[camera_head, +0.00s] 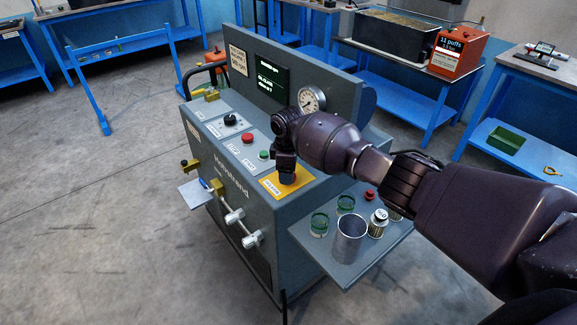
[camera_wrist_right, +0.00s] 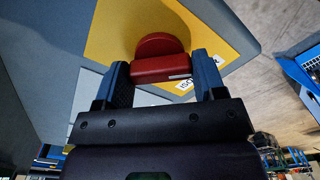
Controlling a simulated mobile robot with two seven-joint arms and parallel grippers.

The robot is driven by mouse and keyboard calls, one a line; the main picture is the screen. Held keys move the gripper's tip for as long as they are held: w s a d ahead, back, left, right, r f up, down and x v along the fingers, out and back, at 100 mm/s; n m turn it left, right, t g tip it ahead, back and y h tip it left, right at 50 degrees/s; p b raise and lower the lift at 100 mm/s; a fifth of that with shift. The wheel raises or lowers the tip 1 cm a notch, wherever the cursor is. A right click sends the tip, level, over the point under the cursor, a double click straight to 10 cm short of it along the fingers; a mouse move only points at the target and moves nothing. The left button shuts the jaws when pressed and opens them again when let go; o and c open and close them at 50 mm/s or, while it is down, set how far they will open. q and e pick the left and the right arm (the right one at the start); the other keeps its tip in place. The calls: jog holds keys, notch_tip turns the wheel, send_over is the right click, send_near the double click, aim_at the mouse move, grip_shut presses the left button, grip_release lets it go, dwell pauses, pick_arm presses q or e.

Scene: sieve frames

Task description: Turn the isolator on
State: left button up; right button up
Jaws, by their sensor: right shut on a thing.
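The isolator is a red rotary handle (camera_wrist_right: 160,60) on a yellow plate (camera_wrist_right: 112,36) in the right wrist view. In the head view the yellow plate (camera_head: 274,187) lies at the right end of the grey machine's sloped top panel, and the handle is hidden behind my gripper. My right gripper (camera_head: 287,178) points down onto it. In the right wrist view its two blue-grey fingers (camera_wrist_right: 162,78) are shut on the sides of the red handle. The plate's lettering is partly covered by a finger. My left gripper is not in view.
The panel also has a black knob (camera_head: 230,119), a red button (camera_head: 247,138) and a green button (camera_head: 264,155). A gauge (camera_head: 312,99) stands behind. A side shelf holds a metal cup (camera_head: 348,240), green-rimmed glass jars (camera_head: 319,224) and small weights (camera_head: 377,223).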

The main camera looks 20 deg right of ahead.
jog(key=m+p, duration=0.2)
jog(key=m, duration=0.2)
jog(key=shift+r+m+p, duration=0.15)
jog(key=shift+m+p, duration=0.15)
jog(key=shift+p, duration=0.05)
jog(key=m+p, duration=0.1)
jog(key=m, duration=0.2)
jog(key=shift+m+p, duration=0.4)
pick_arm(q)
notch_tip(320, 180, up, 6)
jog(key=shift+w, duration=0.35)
pick_arm(e)
jog(key=shift+m, duration=0.4)
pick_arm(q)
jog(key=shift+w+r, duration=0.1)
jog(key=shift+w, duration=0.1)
pick_arm(e)
jog(key=o, duration=0.9)
pick_arm(q)
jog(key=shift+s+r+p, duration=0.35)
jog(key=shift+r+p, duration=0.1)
jog(key=shift+p, duration=0.55)
pick_arm(e)
notch_tip(320, 180, up, 10)
jog(key=shift+r, duration=0.25)
